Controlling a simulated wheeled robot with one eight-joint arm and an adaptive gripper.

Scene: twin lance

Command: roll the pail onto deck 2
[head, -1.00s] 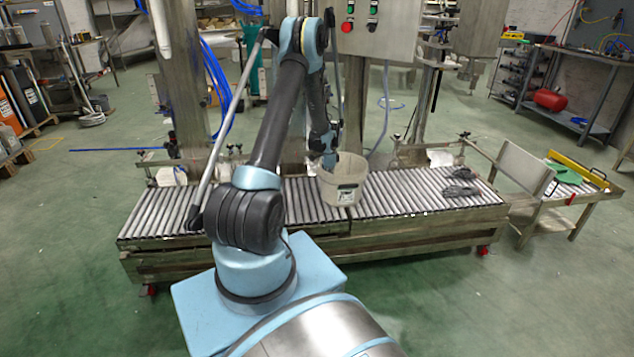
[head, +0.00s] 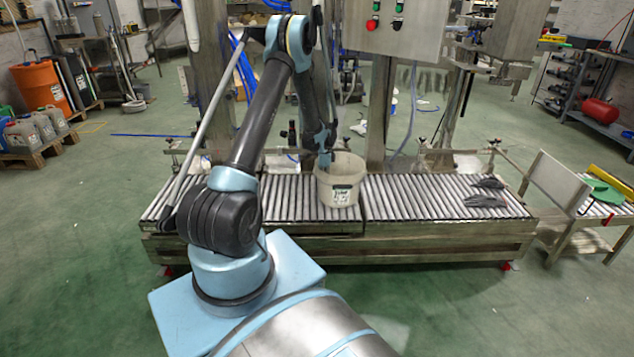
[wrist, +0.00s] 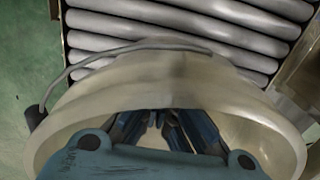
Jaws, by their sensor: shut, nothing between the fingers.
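The pail (head: 342,194), pale with a label on its front, stands upright on the roller conveyor. It is on the left roller section (head: 250,204), close to the seam with the right section (head: 415,200). I cannot read any deck number. My gripper (head: 325,160) reaches down into the pail's mouth near its left side; its tips are hidden there. In the wrist view the shut fingers (wrist: 160,120) are inside the pail, below the rim (wrist: 60,125), holding nothing. Whether they touch the wall is unclear. A thin wire handle (wrist: 120,50) hangs outside the rim.
Dark gloves (head: 486,195) lie on the right section. A steel frame with a control box (head: 400,25) stands behind the conveyor. A side table with a green item (head: 605,192) is at the right. Floor in front is clear.

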